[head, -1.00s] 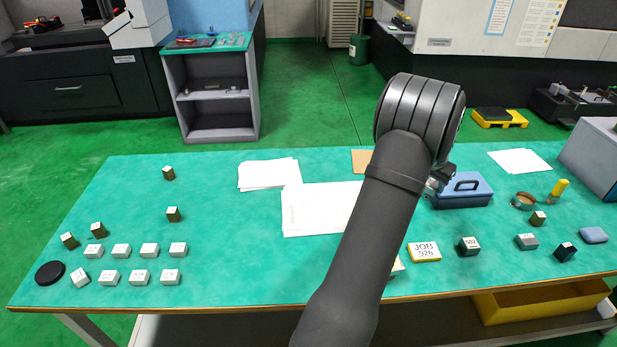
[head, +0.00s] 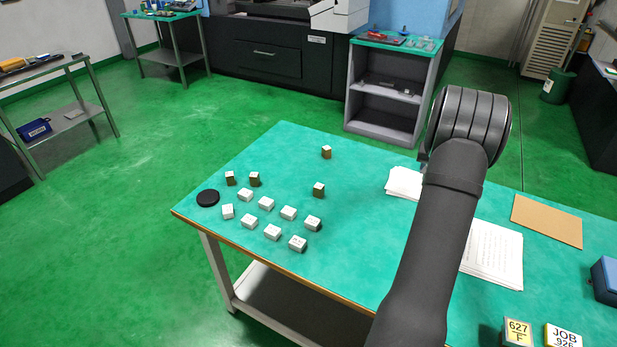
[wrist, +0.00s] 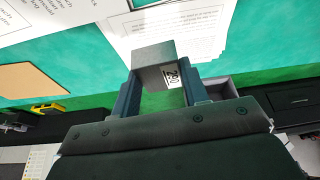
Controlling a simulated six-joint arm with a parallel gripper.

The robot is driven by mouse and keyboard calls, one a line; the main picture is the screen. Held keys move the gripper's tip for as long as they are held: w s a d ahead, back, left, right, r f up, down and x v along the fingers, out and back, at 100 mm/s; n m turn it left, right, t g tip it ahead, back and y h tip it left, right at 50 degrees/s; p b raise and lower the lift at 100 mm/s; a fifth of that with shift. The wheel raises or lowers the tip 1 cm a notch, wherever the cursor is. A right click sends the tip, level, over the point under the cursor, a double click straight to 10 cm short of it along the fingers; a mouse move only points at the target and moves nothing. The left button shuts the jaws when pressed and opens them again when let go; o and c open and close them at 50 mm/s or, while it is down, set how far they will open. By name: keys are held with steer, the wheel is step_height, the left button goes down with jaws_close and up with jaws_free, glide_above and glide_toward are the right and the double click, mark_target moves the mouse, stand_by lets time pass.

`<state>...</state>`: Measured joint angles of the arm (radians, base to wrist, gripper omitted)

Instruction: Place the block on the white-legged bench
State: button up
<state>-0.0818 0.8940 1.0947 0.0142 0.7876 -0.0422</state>
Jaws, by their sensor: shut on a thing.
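My gripper (wrist: 162,88) is shut on a grey block (wrist: 152,52) with a white number label, seen in the wrist view. The block is held between both fingers, above the green bench top. In the head view my arm hides the block and nearly all of the gripper. The near bench (head: 345,235) has a green top with a brown front edge and a pale, whitish leg (head: 217,268) at its left corner. My arm reaches over this bench.
Several white blocks (head: 273,232), several brown-sided blocks (head: 319,190) and a black disc (head: 208,198) stand at the bench's left end. Papers (head: 493,255), a brown board (head: 547,221) and label blocks (head: 517,331) lie right. Grey-legged benches (head: 62,118) (head: 172,57) stand further off.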

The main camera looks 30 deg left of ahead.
steer(key=s+a+n+y, duration=0.1)
steer(key=a+n, duration=0.1)
steer(key=a, duration=0.7)
steer(key=s+a+n+y, duration=0.1)
steer(key=s+a+n, duration=0.1)
steer(key=a, duration=0.8)
steer(key=n+g, duration=0.1)
steer(key=n, duration=0.3)
glide_above(292, 176)
steer(key=d, duration=0.2)
steer(key=shift+y, duration=0.4)
steer(key=f, duration=0.4)
steer(key=s+f, duration=0.1)
steer(key=f, duration=0.1)
steer(key=shift+a+f, duration=0.2)
steer(key=shift+a, duration=0.05)
steer(key=shift+a+f, duration=0.25)
steer(key=shift+f, duration=1.85)
steer(key=shift+f, duration=0.15)
steer(key=o, duration=1.3)
steer(key=shift+d+f, duration=0.1)
steer(key=shift+o, duration=0.2)
